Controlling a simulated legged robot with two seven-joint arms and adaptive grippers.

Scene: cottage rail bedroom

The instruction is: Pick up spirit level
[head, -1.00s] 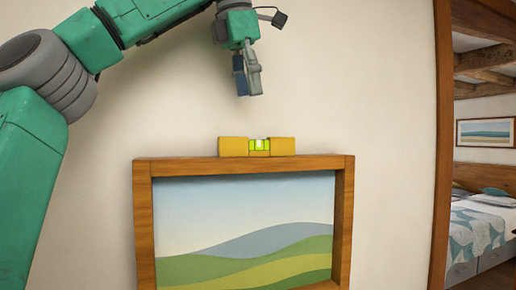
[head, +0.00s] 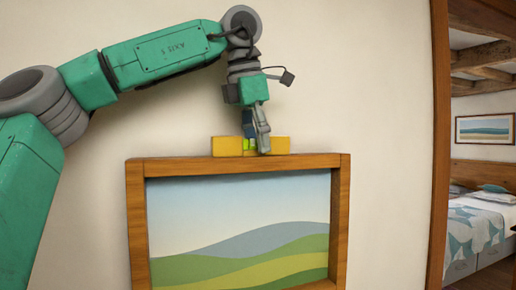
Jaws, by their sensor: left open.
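The yellow spirit level (head: 228,146) lies flat along the top edge of a wooden picture frame (head: 240,164). Its green vial in the middle is partly hidden by my left gripper (head: 256,146). My left gripper points down from above, with its fingers at the middle of the level, one finger in front of it. The gripper is open. Whether the fingers touch the level I cannot tell. My right gripper is not in view.
The framed landscape (head: 240,235) is against a cream wall (head: 360,80). On the right, a wooden post (head: 438,150) edges an opening to a room with a bed (head: 485,225). The wall on both sides of the level is clear.

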